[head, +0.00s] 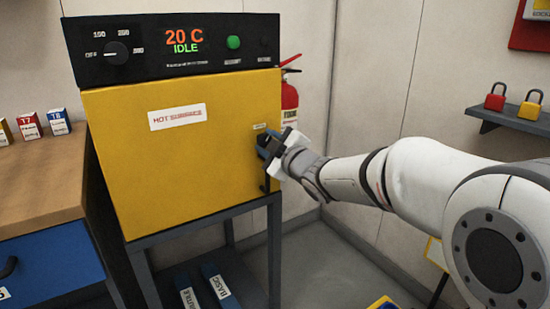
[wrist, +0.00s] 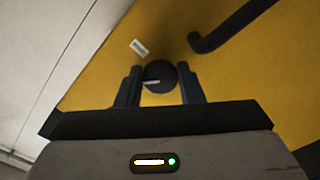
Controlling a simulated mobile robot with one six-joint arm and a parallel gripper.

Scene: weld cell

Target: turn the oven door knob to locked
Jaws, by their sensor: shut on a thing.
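The oven (head: 185,165) has a yellow door with a "HOT SURFACE" label, and the door looks closed. My gripper (head: 268,146) is at the right side of the door and largely covers the knob in the head view. In the wrist view the round dark knob (wrist: 160,77) sits between the two fingers of my gripper (wrist: 160,86), which are shut on it. A light pointer line on the knob lies nearly level in that picture. A small white label (wrist: 139,47) is beside the knob; its text is too small to read.
A dark door handle (wrist: 222,34) is close to the knob. The control panel (head: 175,45) above reads "20 C IDLE". A red fire extinguisher (head: 289,98) stands behind the oven. A shelf (head: 510,121) with red and yellow padlocks is at right, and a wooden bench (head: 40,180) at left.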

